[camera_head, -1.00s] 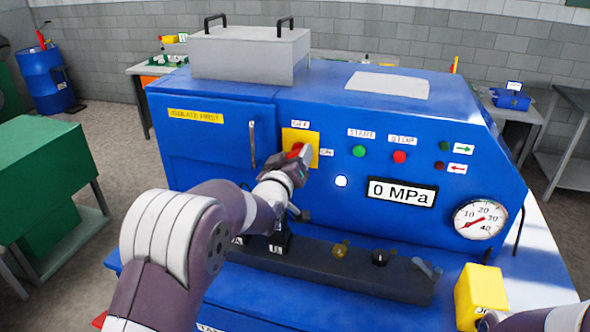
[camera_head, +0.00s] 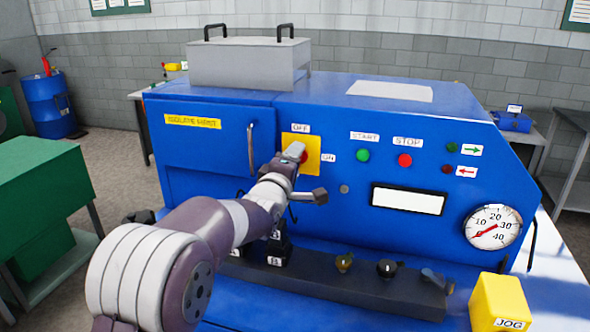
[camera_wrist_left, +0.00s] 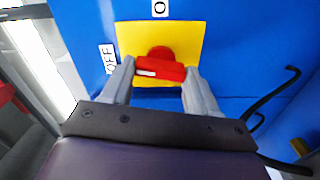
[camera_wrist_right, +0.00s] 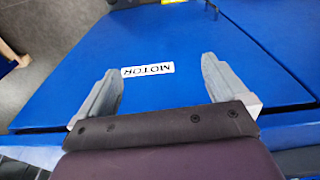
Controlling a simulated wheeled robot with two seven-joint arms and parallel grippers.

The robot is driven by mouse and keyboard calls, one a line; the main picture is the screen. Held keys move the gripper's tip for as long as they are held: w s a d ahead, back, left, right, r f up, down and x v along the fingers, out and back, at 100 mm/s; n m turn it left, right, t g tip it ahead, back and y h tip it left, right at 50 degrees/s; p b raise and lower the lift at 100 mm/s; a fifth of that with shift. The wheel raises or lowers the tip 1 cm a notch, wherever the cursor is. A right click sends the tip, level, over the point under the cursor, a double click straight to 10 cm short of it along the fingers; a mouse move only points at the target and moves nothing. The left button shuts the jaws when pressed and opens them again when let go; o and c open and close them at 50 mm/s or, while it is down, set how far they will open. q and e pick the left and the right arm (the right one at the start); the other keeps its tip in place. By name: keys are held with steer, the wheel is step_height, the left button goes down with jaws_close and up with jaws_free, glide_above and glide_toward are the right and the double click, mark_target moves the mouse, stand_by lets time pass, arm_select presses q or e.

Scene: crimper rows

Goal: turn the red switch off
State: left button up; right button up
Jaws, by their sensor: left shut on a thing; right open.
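The red switch (camera_head: 304,157) sits on a yellow plate (camera_head: 314,141) on the blue machine's front, with an OFF label above and an ON label to the right. In the left wrist view its red handle (camera_wrist_left: 172,71) lies between the fingertips, its white-marked end toward the OFF label (camera_wrist_left: 108,58). My left gripper (camera_head: 296,151) is shut on the handle; its fingers also show in the left wrist view (camera_wrist_left: 160,74). My right gripper (camera_wrist_right: 160,68) is open and empty over a blue surface with a MOTOR label (camera_wrist_right: 148,70).
The pressure display (camera_head: 408,200) is blank and the small lamp (camera_head: 344,189) is grey. START (camera_head: 363,155) and STOP (camera_head: 405,160) buttons are right of the switch. Knobs line a dark ledge (camera_head: 320,275) below. A yellow JOG box (camera_head: 500,303) stands at lower right.

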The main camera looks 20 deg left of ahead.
arm_select(q)
steer(key=shift+a+f+n+b, duration=0.15)
steer(key=shift+n+b, duration=0.2)
steer(key=shift+n, duration=0.75)
steer(key=shift+f, duration=0.1)
steer(key=o, duration=0.8)
steer(key=shift+c, duration=0.2)
steer(key=o, duration=0.3)
steer(key=shift+s, duration=0.1)
steer(key=s+b, duration=0.3)
steer(key=s, duration=1)
steer(key=shift+a, duration=0.35)
